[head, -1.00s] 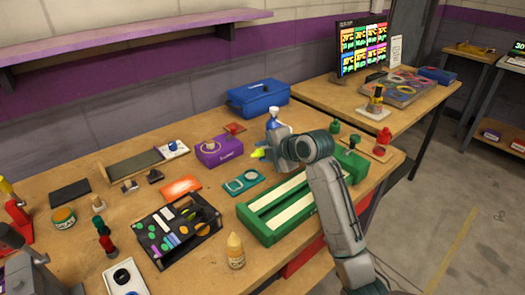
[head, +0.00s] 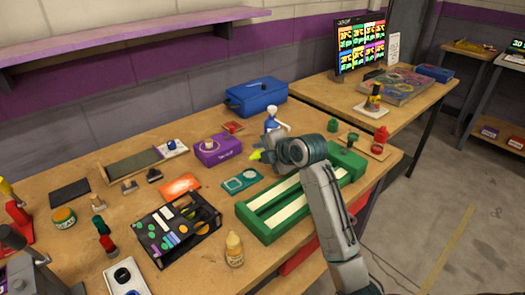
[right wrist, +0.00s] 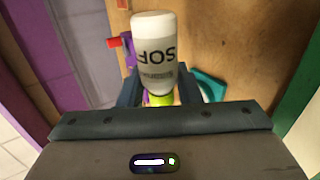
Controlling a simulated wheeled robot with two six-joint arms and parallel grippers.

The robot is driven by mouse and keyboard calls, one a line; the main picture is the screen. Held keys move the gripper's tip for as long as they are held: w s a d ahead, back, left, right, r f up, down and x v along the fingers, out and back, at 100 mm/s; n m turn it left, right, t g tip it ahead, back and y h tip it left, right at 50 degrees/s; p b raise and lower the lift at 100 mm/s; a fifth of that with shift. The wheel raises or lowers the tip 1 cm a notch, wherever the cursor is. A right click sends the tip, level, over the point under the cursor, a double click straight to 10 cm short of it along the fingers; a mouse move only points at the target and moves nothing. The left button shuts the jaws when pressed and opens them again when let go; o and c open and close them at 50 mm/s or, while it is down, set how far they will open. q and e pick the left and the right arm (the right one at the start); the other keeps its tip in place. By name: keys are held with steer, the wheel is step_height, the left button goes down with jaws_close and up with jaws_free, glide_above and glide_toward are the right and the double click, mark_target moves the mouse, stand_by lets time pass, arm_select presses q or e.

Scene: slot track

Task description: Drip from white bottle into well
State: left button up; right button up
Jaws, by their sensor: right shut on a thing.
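My right gripper (head: 268,153) is shut on the white bottle, above the table near the teal plate. In the right wrist view the white bottle (right wrist: 155,48) shows dark lettering that reads upside down. Its yellow-green tip (right wrist: 160,99) sits between the fingers (right wrist: 160,88); the tip also shows at the gripper's left in the head view. The teal plate (head: 232,187) with two round wells lies on the table just below and left of the gripper. It partly shows beside the bottle in the right wrist view (right wrist: 212,86). Whether the tip is over a well cannot be told. My left gripper is not in view.
A green slotted track (head: 268,233) lies right of the plate, under my right arm. A purple box (head: 217,151), an orange card (head: 180,187) and a blue-and-white bottle (head: 271,121) are near. A black tray (head: 165,258) and a yellow bottle (head: 234,250) stand in front.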

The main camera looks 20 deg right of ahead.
steer(key=shift+r+n+t+h+p, duration=0.3)
steer(key=shift+r+n+h+p, duration=0.2)
steer(key=shift+n+h, duration=0.15)
steer(key=shift+r+n+h, duration=0.1)
steer(key=shift+n+h, duration=0.25)
stand_by(3.0)
steer(key=p, duration=0.2)
steer(key=m+y+p, duration=0.1)
steer(key=p, duration=0.1)
steer(key=shift+d+r+m+y, duration=0.1)
steer(key=shift+r+m+y, duration=0.2)
steer(key=shift+f+m+g+y+p, duration=0.25)
steer(key=shift+m+g+y+p, duration=0.2)
steer(key=shift+p, duration=0.2)
steer(key=shift+f, duration=0.15)
